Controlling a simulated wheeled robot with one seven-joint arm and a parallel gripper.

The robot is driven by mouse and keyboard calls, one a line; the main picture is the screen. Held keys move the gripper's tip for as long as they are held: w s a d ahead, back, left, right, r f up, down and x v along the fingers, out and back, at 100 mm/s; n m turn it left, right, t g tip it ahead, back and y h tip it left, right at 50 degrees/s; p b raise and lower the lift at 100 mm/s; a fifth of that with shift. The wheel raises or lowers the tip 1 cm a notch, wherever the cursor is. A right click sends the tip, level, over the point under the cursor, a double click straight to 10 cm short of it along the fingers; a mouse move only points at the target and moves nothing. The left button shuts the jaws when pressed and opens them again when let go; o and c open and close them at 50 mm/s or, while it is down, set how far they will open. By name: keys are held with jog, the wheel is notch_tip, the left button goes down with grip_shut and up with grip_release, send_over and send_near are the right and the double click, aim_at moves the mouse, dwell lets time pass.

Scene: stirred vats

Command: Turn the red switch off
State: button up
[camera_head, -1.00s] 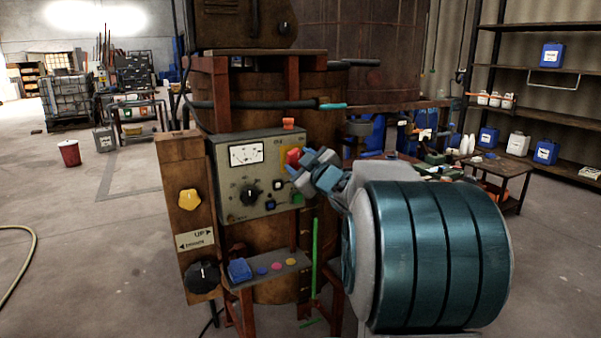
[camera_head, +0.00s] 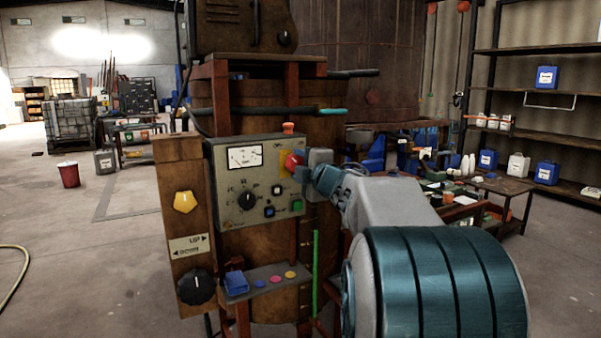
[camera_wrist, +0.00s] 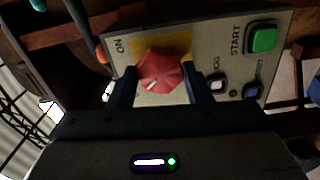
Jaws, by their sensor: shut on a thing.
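The red switch (camera_wrist: 161,71) is a faceted red knob with a pale pointer mark, on a yellow plate on the control panel (camera_head: 225,190). The word ON is printed beside it in the wrist view. In the head view the red switch (camera_head: 292,163) shows at the panel's upper right, partly covered by my gripper. My gripper (camera_wrist: 162,84) has a dark finger on each side of the knob and is shut on it. In the head view my gripper (camera_head: 310,172) reaches the panel from the right.
A green START button (camera_wrist: 263,40), a white button (camera_wrist: 217,83) and a blue button (camera_wrist: 253,91) sit close beside the knob. A black dial (camera_head: 247,199) and a meter (camera_head: 244,157) are further left. A dark hose (camera_head: 270,111) runs above.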

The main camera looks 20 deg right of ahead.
jog(key=shift+n, duration=0.6)
jog(key=o, duration=1)
jog(key=shift+s, duration=0.1)
jog(key=s, duration=1.3)
jog(key=shift+s+d, duration=0.3)
jog(key=shift+s, duration=0.05)
